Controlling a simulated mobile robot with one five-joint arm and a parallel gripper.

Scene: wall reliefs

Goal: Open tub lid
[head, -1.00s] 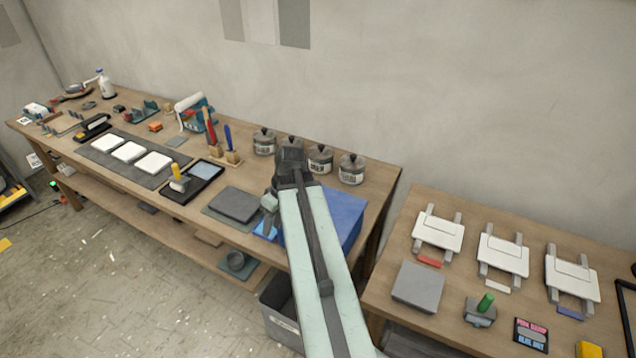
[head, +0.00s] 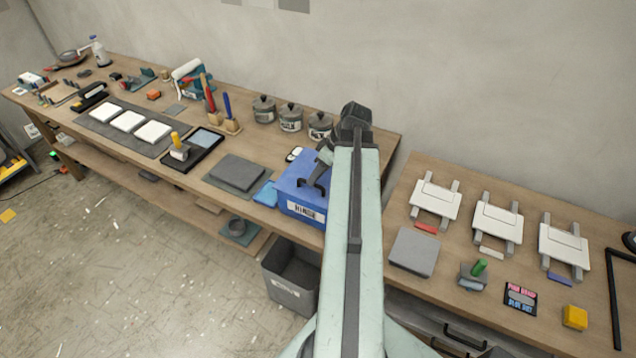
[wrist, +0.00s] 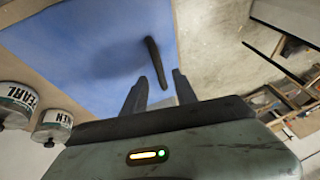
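The blue tub (head: 302,208) stands on the bench near its right front edge, with a barcode label on its front. Its lid (wrist: 85,40) is a flat blue surface in the wrist view and looks closed. A dark handle (head: 312,186) arches over the lid and also shows in the wrist view (wrist: 154,60). My gripper (head: 325,157) is over the tub, close to the handle. In the wrist view my gripper (wrist: 156,84) has its fingers apart, with the handle just beyond their tips and nothing held. My arm hides the tub's right side.
Lidded pots (head: 291,117) stand behind the tub. A grey slab (head: 237,172) and a small blue piece (head: 266,194) lie to its left. A grey bin (head: 291,277) is on the floor in front. A second table is to the right.

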